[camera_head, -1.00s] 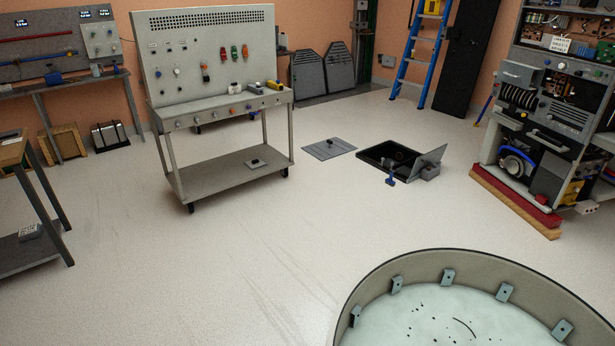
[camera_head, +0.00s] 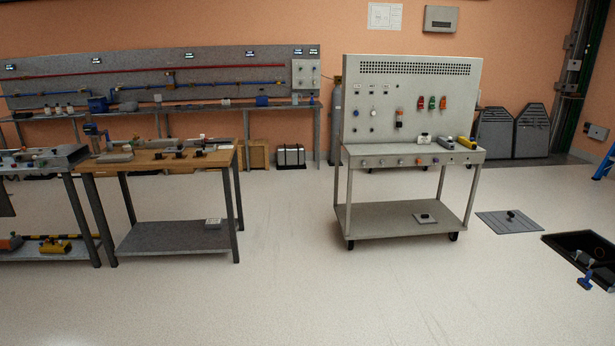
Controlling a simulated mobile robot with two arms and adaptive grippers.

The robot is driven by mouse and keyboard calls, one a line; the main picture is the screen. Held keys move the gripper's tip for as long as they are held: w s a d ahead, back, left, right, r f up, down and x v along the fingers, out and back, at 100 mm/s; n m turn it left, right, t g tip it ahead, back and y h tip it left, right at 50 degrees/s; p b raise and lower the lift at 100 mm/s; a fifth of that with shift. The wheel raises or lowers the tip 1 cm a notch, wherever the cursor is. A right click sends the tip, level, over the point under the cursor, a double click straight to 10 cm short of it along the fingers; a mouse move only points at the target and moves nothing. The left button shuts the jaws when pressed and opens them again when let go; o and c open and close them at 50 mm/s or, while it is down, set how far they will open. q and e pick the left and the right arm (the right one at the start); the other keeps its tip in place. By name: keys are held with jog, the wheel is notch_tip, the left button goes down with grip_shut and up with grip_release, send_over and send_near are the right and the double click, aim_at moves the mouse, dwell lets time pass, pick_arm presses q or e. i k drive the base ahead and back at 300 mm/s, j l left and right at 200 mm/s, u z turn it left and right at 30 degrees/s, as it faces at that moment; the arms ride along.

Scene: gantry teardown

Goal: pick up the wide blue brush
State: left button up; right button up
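I cannot pick out the wide blue brush for certain. A small blue object (camera_head: 586,282) stands at the near edge of the dark floor pit at the far right; it is too small to tell what it is. Other small blue things lie on the benches at the left, such as a blue block (camera_head: 97,105) on the back bench, also too small to identify. Neither of my grippers is in view.
A grey wheeled cart (camera_head: 385,215) with a pegboard stands right of centre. A wooden-topped table (camera_head: 150,160) stands at the left. An open floor pit (camera_head: 570,244) and a grey plate (camera_head: 509,224) lie at the right. The floor in front is clear.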

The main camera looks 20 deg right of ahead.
aim_at(583, 283)
jog(key=i+l+z, duration=0.15)
jog(key=i+z, duration=0.9)
jog(key=z, duration=0.15)
